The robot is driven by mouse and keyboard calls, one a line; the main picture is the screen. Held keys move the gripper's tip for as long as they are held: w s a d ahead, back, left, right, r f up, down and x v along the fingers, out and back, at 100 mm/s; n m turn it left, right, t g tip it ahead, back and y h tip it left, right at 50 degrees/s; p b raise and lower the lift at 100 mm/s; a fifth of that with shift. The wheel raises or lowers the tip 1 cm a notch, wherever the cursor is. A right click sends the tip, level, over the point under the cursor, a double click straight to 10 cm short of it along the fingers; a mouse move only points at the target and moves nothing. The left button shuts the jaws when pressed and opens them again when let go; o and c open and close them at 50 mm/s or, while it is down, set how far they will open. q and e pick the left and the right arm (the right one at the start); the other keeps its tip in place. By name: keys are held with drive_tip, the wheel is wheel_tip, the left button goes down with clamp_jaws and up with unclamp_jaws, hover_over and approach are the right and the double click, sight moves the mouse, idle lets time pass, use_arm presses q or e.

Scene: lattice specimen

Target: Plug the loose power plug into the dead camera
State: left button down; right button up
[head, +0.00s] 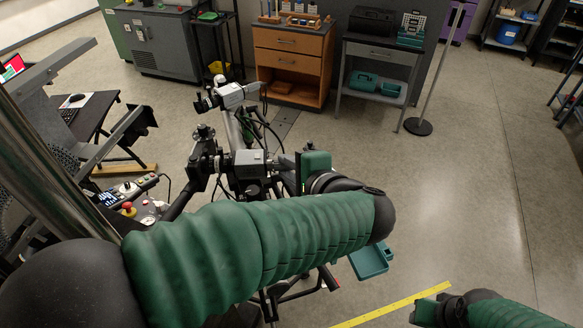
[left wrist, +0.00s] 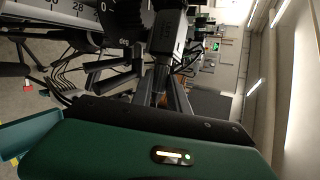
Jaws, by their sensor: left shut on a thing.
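Two grey and black cameras stand on a rig in the head view: a far one (head: 232,95) and a near one (head: 250,160). I cannot tell from a lit sign which is dead. My left gripper (head: 299,174) is at the right side of the near camera, its fingers mostly hidden behind its green body. In the left wrist view a dark, plug-like block (left wrist: 167,38) stands beyond the gripper's green body, close beside camera parts with a numbered scale (left wrist: 60,12). My left gripper is shut on what appears to be this plug; whether it touches the camera is unclear. My right gripper (head: 424,311) is at the lower right.
Black cables (head: 270,125) hang around the rig. A control box with a red knob (head: 130,205) is left of it. A teal tray (head: 370,260) sits below my left wrist. A yellow strip (head: 400,302) lies at the lower right. Open floor is on the right.

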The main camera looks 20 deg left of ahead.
use_arm(q)
drive_tip(key=shift+a, duration=0.25)
use_arm(e)
drive_tip(key=shift+f, duration=0.3)
drive_tip(key=shift+d, duration=0.1)
use_arm(q)
drive_tip(key=c, duration=1.5)
unclamp_jaws()
drive_tip(key=shift+o, duration=1.1)
drive_tip(key=shift+w+a, duration=0.1)
drive_tip(key=shift+a, duration=0.1)
drive_tip(key=shift+o, duration=0.5)
drive_tip(key=shift+w+a+f, duration=0.1)
drive_tip(key=shift+a+f, duration=0.05)
drive_tip(key=shift+a, duration=0.15)
drive_tip(key=o, duration=0.4)
drive_tip(key=shift+d, duration=0.2)
drive_tip(key=shift+o, duration=0.3)
drive_tip(key=shift+d, duration=0.45)
use_arm(e)
drive_tip(key=shift+w+a+r, duration=0.1)
drive_tip(key=shift+a, duration=0.1)
